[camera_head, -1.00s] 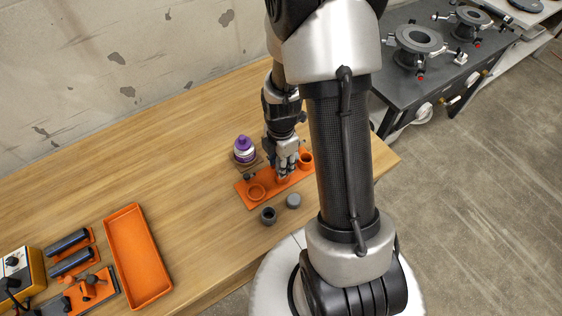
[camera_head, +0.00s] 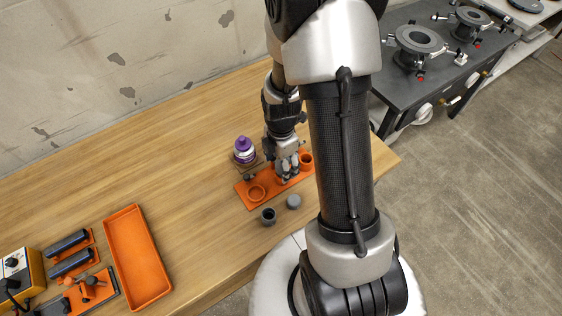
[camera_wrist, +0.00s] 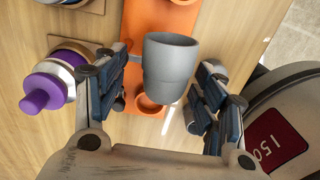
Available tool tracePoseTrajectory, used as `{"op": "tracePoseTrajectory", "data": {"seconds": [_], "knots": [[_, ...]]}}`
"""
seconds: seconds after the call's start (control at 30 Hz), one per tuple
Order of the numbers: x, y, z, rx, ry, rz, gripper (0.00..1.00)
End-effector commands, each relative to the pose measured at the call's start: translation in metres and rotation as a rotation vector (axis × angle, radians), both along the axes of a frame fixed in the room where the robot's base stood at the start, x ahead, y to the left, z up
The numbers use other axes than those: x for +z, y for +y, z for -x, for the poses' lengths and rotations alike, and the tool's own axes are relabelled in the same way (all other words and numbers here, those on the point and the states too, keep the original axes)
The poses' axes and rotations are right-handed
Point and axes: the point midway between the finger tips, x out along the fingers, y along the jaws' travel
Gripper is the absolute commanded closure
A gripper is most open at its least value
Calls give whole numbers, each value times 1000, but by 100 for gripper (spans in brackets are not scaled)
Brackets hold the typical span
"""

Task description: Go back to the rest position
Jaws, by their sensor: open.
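My gripper (camera_head: 286,173) is low over the orange fixture (camera_head: 249,202) on the wooden bench. In the wrist view, its two blue-padded fingers (camera_wrist: 163,97) are open. A grey cup-shaped fitting (camera_wrist: 170,62) stands between them, with a gap visible on either side. Its lower end is in front of an orange ring (camera_wrist: 150,105) of the fixture; I cannot tell how it is seated. In the head view, the fingers mostly hide this fitting. The fixture has other orange round holders (camera_head: 256,192) at its ends.
An orange tray (camera_head: 137,258) lies far left. A dark table with flanges (camera_head: 419,39) is at back right. Mid-left bench is clear.

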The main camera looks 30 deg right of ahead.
Motion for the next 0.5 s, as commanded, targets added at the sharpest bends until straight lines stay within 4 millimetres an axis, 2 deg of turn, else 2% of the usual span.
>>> {"op": "tracePoseTrajectory", "data": {"seconds": [0.27,0.5], "knots": [[4,0,0,0,0,0,36],[21,0,0,0,0,0,36]]}}
